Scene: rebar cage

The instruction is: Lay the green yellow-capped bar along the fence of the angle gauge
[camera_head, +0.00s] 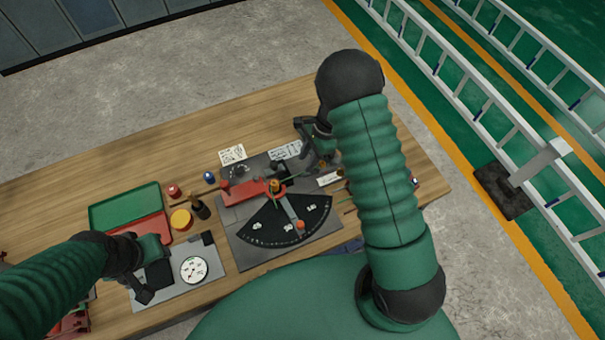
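The angle gauge is a dark fan-shaped plate (262,229) with white marks, on a grey base near the table's middle. A pale swing arm (291,211) crosses it and ends at an orange knob. A red block (244,192) lies along its upper left; I cannot tell which part is the fence. A thin green bar (294,178) appears to run from near the yellow-orange piece at the pivot toward my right gripper; its cap is too small to tell. My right gripper (326,160) is above the gauge's upper right, fingers partly hidden. My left gripper (143,284) is low over a grey plate.
A green and red tray (124,205) is at the left. White cards (232,155) lie behind the gauge.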

